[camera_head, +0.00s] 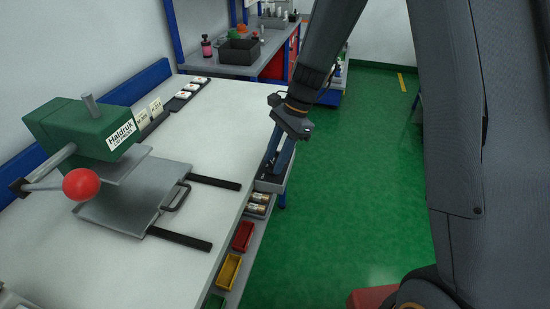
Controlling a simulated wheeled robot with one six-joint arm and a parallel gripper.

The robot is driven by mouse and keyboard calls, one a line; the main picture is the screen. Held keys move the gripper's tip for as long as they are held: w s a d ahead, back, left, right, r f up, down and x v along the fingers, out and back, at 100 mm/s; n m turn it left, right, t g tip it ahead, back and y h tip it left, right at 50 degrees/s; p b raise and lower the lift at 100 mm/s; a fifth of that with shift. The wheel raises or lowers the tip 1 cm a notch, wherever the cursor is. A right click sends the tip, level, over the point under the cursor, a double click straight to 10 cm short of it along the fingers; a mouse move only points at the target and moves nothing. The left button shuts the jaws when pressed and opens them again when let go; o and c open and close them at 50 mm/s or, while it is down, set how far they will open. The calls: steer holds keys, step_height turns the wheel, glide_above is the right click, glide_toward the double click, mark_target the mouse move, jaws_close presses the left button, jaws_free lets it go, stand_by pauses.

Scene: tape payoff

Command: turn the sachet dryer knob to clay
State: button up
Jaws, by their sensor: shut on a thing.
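My gripper (271,163) reaches down at the right front edge of the white bench, below my dark wrist. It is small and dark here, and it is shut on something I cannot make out. The sachet dryer and its knob cannot be clearly identified in this view, so the knob's setting and its clay mark cannot be read. A grey tray-like part (271,184) shows just below the gripper, under the bench edge.
A green press (78,123) labelled Haldruk, with a red ball lever (81,185), stands on the white bench (225,115). Yellow (229,271) and red (243,236) bins sit below its front edge. A black box (239,51) stands behind.

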steer(key=shift+n, duration=0.3)
steer(key=n, duration=0.1)
steer(key=n+g+h+p, duration=0.1)
steer(key=n, duration=0.1)
steer(key=shift+w+a+n, duration=0.1)
steer(key=shift+w+n, duration=0.05)
steer(key=shift+n, duration=0.15)
steer(key=n, duration=0.2)
steer(key=n+g+h, duration=0.1)
steer(key=n, duration=0.1)
steer(key=shift+a+n+h, duration=0.15)
steer(key=shift+n+h, duration=0.15)
steer(key=n+h, duration=0.1)
steer(key=n, duration=0.3)
steer(key=shift+w+a+n+h+p, duration=0.1)
steer(key=shift+a+n+h+p, duration=0.05)
steer(key=shift+n+h+p, duration=0.2)
steer(key=shift+a+n+h, duration=0.1)
steer(key=shift+n+h, duration=0.75)
steer(key=shift+n, duration=1.3)
steer(key=o, duration=1)
steer(key=shift+o, duration=0.2)
